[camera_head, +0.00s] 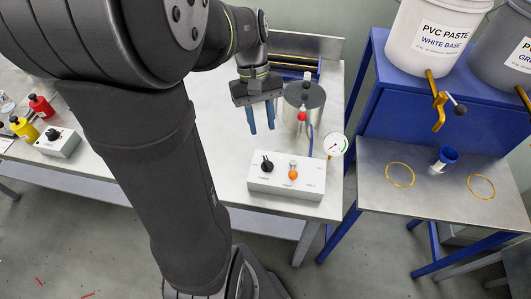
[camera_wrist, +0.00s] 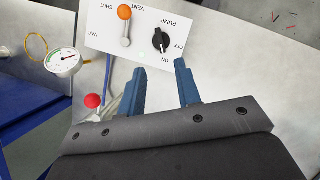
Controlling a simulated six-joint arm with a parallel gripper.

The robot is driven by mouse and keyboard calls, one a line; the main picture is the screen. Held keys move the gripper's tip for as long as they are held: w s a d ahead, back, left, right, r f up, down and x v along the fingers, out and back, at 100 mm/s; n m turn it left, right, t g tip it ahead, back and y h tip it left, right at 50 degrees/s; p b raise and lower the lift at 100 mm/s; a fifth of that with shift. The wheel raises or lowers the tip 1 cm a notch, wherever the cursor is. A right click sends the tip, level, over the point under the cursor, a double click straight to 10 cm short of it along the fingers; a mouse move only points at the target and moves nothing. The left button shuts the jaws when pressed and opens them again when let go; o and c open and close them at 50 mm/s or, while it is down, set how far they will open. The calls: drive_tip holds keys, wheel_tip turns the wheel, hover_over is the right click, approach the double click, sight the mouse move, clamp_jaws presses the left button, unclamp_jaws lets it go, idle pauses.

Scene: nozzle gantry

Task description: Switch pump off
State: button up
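The pump knob (camera_head: 267,163) is a small black rotary knob on a white control box (camera_head: 300,186). In the wrist view the knob (camera_wrist: 161,41) sits between the labels PUMP, OFF and ON; its pointer seems to lie towards ON, though it is small. An orange-tipped vent lever (camera_wrist: 125,25) is beside it on the same box. My gripper (camera_head: 262,122) is above the table, behind the box, pointing down. Its two blue fingers (camera_wrist: 162,75) are apart with nothing between them, and the knob appears just beyond the fingertips, not touched.
A metal chamber (camera_head: 304,97) with a red-topped fitting (camera_head: 302,117) stands close to the gripper's right. A round gauge (camera_head: 335,145) is at the table edge. Paste buckets (camera_head: 431,40) stand on a blue stand at right. Red and yellow bottles (camera_head: 25,129) are at left.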

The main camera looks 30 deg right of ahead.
sight(267, 161)
drive_tip(key=x, duration=1)
drive_tip(key=shift+f, duration=0.15)
clamp_jaws()
